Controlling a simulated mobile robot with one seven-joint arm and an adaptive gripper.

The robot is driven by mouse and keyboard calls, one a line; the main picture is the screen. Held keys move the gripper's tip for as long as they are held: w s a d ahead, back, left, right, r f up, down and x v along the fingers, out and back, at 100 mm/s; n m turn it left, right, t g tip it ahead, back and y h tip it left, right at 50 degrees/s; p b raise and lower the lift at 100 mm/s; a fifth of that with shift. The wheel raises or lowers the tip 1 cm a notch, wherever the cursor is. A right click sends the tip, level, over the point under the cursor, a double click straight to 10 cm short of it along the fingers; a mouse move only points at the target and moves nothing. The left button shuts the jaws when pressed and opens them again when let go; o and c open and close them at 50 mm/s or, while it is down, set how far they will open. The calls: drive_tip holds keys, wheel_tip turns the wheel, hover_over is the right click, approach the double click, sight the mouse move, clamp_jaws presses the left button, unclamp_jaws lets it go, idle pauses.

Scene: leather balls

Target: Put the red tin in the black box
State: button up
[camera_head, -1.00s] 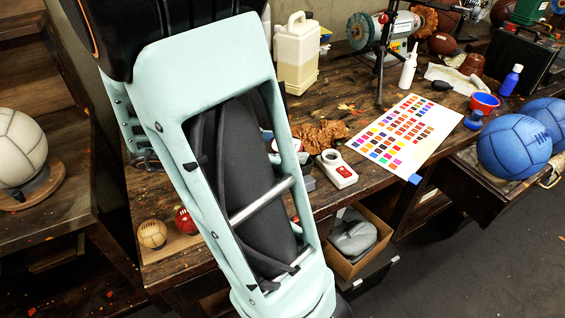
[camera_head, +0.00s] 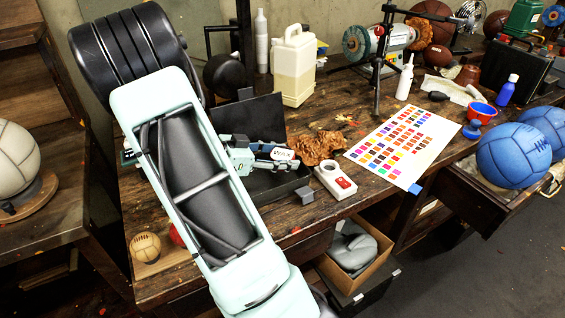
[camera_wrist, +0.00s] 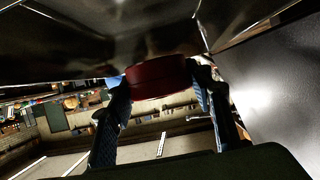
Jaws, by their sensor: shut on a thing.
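The red tin (camera_wrist: 157,78) is between the two fingers of my gripper (camera_wrist: 160,90) in the wrist view, and the fingers are shut on it. In the head view the tin (camera_head: 284,154) shows a white label with dark letters. It is held over the open black box (camera_head: 289,184), in front of the raised lid (camera_head: 259,118). My gripper (camera_head: 262,158) reaches in from the left. My arm hides the left part of the box. How far the tin is above the box floor I cannot tell.
A crumpled brown cloth (camera_head: 318,147), a white device with a red button (camera_head: 335,180) and a small grey block (camera_head: 305,195) lie close to the box's right side. A white jug (camera_head: 293,68) stands behind. A colour chart (camera_head: 403,142) lies farther right.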

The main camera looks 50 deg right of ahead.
drive_tip(key=shift+f, duration=0.85)
drive_tip(key=shift+f, duration=0.1)
drive_tip(key=shift+f, duration=0.55)
drive_tip(key=o, duration=1.2)
drive_tip(key=shift+r, duration=0.1)
drive_tip(key=shift+r, duration=0.25)
drive_tip(key=v, duration=1.2)
drive_tip(key=shift+r+p, duration=0.25)
drive_tip(key=shift+p, duration=0.15)
